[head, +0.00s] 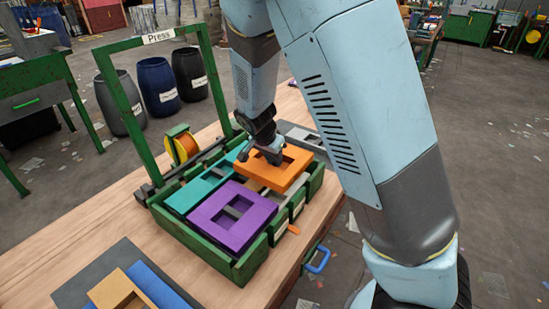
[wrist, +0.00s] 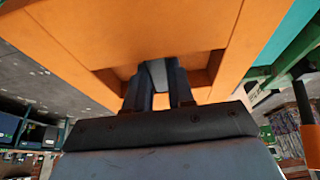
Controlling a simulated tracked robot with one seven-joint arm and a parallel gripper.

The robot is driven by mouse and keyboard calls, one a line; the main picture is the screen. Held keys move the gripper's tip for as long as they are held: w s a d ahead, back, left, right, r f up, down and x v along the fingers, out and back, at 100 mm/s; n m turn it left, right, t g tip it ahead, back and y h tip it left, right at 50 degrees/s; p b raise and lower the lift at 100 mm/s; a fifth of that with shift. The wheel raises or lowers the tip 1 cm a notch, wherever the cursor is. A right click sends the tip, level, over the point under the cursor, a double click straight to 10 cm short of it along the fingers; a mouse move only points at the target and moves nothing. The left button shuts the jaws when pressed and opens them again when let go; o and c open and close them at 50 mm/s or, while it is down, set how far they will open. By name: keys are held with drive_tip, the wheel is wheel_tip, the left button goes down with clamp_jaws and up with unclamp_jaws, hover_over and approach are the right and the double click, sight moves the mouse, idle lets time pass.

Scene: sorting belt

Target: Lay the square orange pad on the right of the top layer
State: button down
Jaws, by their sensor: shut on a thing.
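The square orange pad (head: 288,178), a frame with an opening, is over the far right part of the green crate (head: 207,247). My gripper (head: 262,152) is shut on it from above, at the side of its opening. In the wrist view the orange pad (wrist: 205,25) fills the top, with my gripper (wrist: 158,75) reaching into the opening. A purple pad (head: 250,228) with an opening lies at the crate's front, and a teal pad (head: 187,200) lies at its left. I cannot tell whether the orange pad touches what is below it.
Blue and dark grey pieces (head: 96,270) and a tan frame (head: 112,293) lie at the table's front left. A grey tray (head: 300,134) stands behind the crate.

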drive_tip(key=shift+a, duration=0.1)
drive_tip(key=shift+f, duration=2)
drive_tip(key=shift+f, duration=0.2)
drive_tip(key=shift+f, duration=0.4)
drive_tip(key=c, duration=0.9)
unclamp_jaws()
drive_tip(key=v, duration=1.3)
drive_tip(key=shift+s+r, duration=0.1)
drive_tip(key=shift+r, duration=0.15)
